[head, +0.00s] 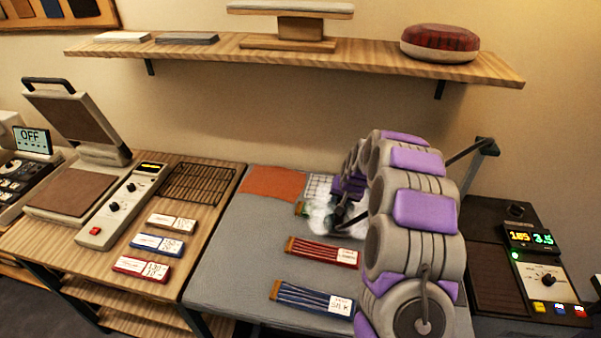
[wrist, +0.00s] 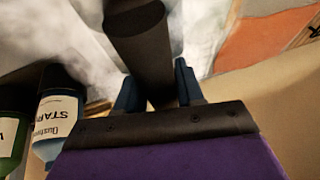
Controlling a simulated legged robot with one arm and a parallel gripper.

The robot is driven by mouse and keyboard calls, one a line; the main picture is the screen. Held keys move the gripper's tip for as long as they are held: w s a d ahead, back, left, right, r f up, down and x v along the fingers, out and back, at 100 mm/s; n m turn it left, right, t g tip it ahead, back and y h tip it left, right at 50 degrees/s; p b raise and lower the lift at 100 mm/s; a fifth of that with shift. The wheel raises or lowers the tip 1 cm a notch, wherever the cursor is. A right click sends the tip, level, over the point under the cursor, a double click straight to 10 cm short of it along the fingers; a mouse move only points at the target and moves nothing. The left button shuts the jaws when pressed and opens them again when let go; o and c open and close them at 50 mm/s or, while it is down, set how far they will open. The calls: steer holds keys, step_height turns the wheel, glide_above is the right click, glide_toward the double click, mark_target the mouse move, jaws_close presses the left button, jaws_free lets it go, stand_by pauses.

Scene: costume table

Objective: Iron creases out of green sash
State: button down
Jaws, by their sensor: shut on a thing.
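My gripper (wrist: 156,80) is shut on a dark round handle (wrist: 138,40), which passes between its two fingers. White steam surrounds the handle, and the tool below it is mostly hidden; it looks like an iron. In the head view my gripper (head: 345,200) is at the far part of the grey board (head: 225,262), within the white steam (head: 320,216). A small green patch (head: 302,209) shows at the steam's left edge; I cannot tell whether it is the green sash. Any creases are hidden by steam and my arm.
An orange mat (head: 272,183) and white grid (head: 319,184) lie at the board's back. Red (head: 320,252) and blue (head: 310,297) labelled strips lie nearer. A starch bottle (wrist: 58,115) and green bottle (wrist: 12,130) stand left in the wrist view. A shelf (head: 200,52) runs above.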

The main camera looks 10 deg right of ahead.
step_height(320, 180, up, 2)
steer(key=shift+r, duration=0.15)
steer(key=shift+w+d+r+p, duration=0.15)
steer(key=shift+r+p, duration=0.3)
steer(key=shift+r, duration=0.55)
steer(key=shift+r+p, duration=0.65)
steer(key=shift+r, duration=1.3)
